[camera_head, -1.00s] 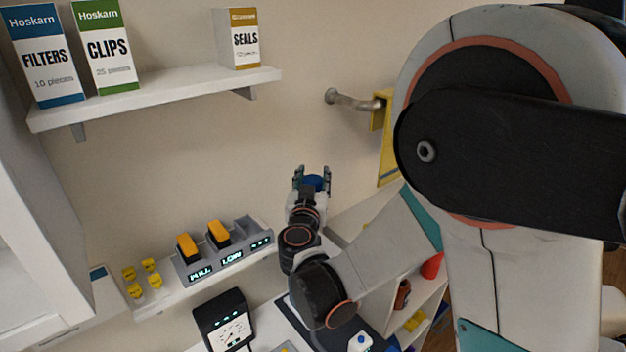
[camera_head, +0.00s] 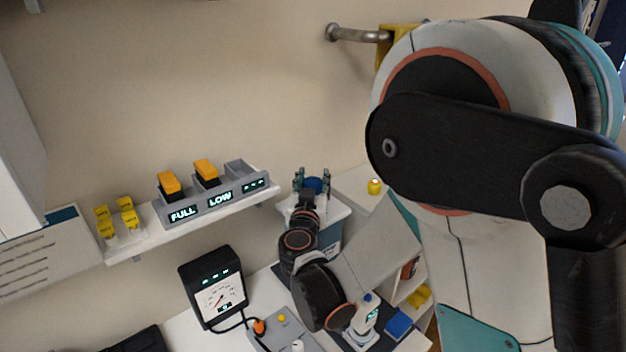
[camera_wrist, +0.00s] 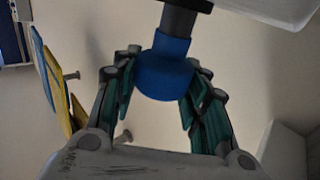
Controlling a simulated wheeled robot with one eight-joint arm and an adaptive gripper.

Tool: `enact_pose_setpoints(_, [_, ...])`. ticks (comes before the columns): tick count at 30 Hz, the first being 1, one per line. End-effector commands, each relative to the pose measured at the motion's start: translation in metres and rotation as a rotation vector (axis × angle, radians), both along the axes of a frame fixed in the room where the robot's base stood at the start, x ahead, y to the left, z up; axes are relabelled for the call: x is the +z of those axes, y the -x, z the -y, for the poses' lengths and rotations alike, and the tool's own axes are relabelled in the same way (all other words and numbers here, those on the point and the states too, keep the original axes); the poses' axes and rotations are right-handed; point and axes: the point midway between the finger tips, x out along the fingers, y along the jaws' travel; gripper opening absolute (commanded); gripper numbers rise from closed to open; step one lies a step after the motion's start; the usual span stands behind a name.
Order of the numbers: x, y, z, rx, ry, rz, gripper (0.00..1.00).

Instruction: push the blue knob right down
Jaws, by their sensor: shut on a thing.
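The blue knob (camera_wrist: 165,68) sits between the fingers of my gripper (camera_wrist: 160,85) in the wrist view, on a dark shaft. A pale surface shows beyond the shaft. In the head view the knob (camera_head: 313,185) is a small blue patch between the fingertips of my gripper (camera_head: 312,178). My gripper is shut on the knob from both sides. A pale-topped box (camera_head: 330,222) with a blue-grey side stands behind my wrist in the head view, partly hidden by it. I cannot tell how far down the knob is.
A wall shelf (camera_head: 140,243) left of my gripper holds a charger (camera_head: 228,196) marked FULL and LOW, and several small yellow pieces. A black dial gauge (camera_head: 218,288) stands below. A yellow round object (camera_head: 374,186) is to the right. A metal wall bar (camera_head: 355,34) is above.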

Motion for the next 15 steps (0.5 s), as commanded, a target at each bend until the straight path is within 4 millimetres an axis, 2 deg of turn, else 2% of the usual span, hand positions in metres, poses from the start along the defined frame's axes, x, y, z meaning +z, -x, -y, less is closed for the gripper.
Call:
enact_pose_setpoints(1, [-0.012, 0.000, 0.000, 0.001, -0.001, 0.000, 0.00])
enact_pose_setpoints(4, [-0.019, 0.000, 0.000, 0.001, -0.001, 0.000, 0.00])
enact_pose_setpoints(15, [-0.024, 0.001, 0.000, 0.000, -0.005, -0.002, 0.00])
